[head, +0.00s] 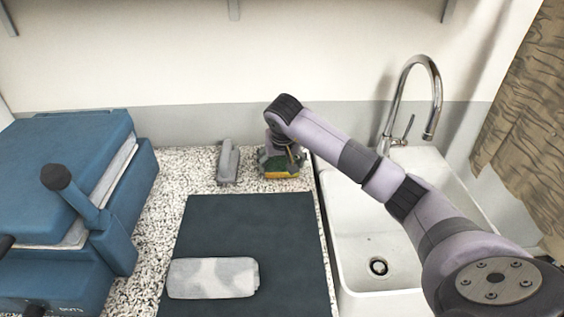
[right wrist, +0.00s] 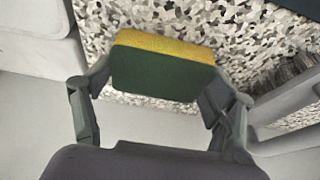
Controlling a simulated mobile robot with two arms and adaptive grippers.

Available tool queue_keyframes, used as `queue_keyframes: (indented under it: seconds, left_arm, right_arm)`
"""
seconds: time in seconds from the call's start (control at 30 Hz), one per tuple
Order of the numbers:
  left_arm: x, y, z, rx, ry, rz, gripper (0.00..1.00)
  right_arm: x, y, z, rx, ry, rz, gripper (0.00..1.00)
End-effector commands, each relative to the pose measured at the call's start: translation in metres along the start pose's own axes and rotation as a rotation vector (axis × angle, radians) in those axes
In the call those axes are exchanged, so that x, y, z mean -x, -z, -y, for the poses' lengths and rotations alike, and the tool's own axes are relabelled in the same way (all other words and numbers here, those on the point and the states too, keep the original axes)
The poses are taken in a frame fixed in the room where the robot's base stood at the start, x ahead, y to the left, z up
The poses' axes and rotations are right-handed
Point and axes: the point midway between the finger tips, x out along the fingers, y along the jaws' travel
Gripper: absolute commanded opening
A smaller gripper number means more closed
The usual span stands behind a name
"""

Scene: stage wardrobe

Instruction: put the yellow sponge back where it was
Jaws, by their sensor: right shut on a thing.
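The yellow sponge (head: 284,175) with a dark green side is at the back of the speckled counter, left of the sink. My right gripper (head: 281,157) reaches down over it from above. In the right wrist view the sponge (right wrist: 165,68) sits between the two fingers of my right gripper (right wrist: 162,82), which is shut on it. Its green face is toward the wrist camera and its yellow layer is on the far side. I cannot tell whether the sponge touches the counter. My left gripper is not in view.
A grey object (head: 228,162) stands close left of the sponge. A dark mat (head: 250,225) with a folded patterned cloth (head: 212,278) lies in front. A blue press (head: 75,180) fills the left. The white sink (head: 365,230) and its faucet (head: 437,95) are on the right.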

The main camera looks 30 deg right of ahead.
Motion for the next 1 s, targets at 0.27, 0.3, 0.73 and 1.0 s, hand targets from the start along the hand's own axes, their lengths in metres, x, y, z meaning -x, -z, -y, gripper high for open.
queue_keyframes:
  seconds: [0.27,0.3,0.73,1.0]
  left_arm:
    - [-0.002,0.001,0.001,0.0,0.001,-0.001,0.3]
    - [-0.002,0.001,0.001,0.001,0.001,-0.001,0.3]
    - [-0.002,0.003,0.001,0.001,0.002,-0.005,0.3]
    - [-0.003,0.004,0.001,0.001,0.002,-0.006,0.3]
  right_arm:
    - [-0.002,-0.001,0.0,0.001,0.0,0.0,0.85]
    - [-0.002,-0.001,0.0,0.001,0.0,0.0,0.88]
    - [-0.002,-0.001,0.0,0.001,0.0,0.001,0.98]
    - [0.023,0.002,0.0,0.002,0.001,-0.004,0.98]
